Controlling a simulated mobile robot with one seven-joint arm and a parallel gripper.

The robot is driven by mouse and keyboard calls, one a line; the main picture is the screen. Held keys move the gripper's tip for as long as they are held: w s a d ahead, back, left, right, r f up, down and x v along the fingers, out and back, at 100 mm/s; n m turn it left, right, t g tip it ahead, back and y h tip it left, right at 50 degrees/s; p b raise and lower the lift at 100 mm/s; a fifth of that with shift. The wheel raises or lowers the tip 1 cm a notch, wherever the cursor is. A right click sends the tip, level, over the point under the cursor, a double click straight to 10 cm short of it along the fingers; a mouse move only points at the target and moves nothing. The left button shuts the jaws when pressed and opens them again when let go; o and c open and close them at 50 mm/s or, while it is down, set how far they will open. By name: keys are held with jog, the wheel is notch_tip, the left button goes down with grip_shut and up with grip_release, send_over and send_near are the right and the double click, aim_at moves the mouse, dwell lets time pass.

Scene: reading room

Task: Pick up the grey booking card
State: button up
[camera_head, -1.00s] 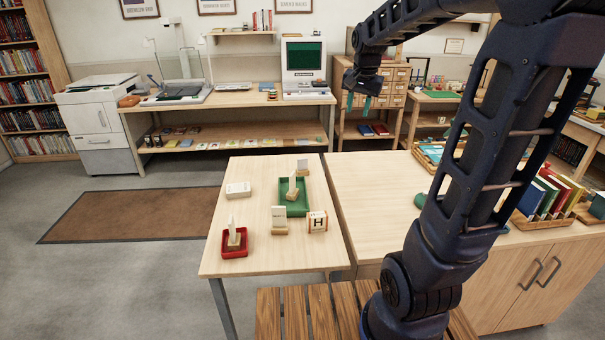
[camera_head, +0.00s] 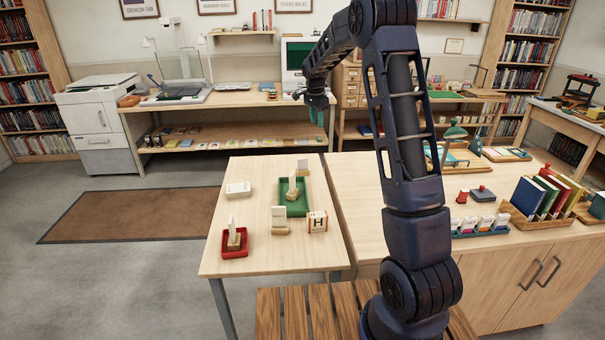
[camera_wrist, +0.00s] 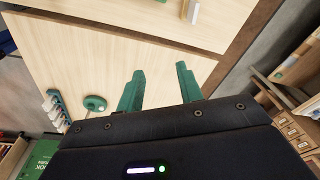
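Several pale cards stand upright in small wooden blocks on the left table: a card in the red tray (camera_head: 232,236), a card in the green tray (camera_head: 292,186), a card in front of the green tray (camera_head: 279,216) and a card at the back (camera_head: 303,166). I cannot tell which is the grey booking card. My gripper (camera_head: 316,112) is in the air above the far part of the tables, behind and above the cards. In the wrist view my gripper (camera_wrist: 160,72) has its two green fingers apart, with nothing between them.
A white block (camera_head: 238,190) and an "H" block (camera_head: 317,222) also stand on the left table (camera_head: 240,265). The right table (camera_head: 355,190) is clear at its left. A blue card rack (camera_head: 482,231) and books (camera_head: 545,196) stand farther right.

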jog(key=w+a+f+m, duration=0.1)
jog(key=w+a+f, duration=0.1)
jog(key=f, duration=0.3)
jog(key=w+a+f+m, duration=0.1)
jog(key=w+a+f, duration=0.1)
jog(key=w+f, duration=0.2)
jog(key=w+a+f+m+h, duration=0.1)
jog(key=w+a+f, duration=0.2)
jog(key=f, duration=0.3)
jog(key=shift+w+f+g, duration=0.15)
jog(key=shift+w+g, duration=0.25)
jog(key=shift+w, duration=0.05)
jog(key=shift+w+f, duration=0.1)
jog(key=shift+f, duration=0.4)
send_near(303, 170)
jog(key=shift+w+d+f, duration=0.1)
jog(key=shift+w+f, duration=0.35)
jog(key=shift+w, duration=0.1)
jog(key=shift+d+f, duration=0.25)
jog(key=shift+f, duration=0.6)
jog(key=shift+d+f, duration=0.2)
jog(key=shift+f, duration=0.65)
jog(key=shift+d+f, duration=0.25)
jog(key=shift+f, duration=0.6)
grip_shut()
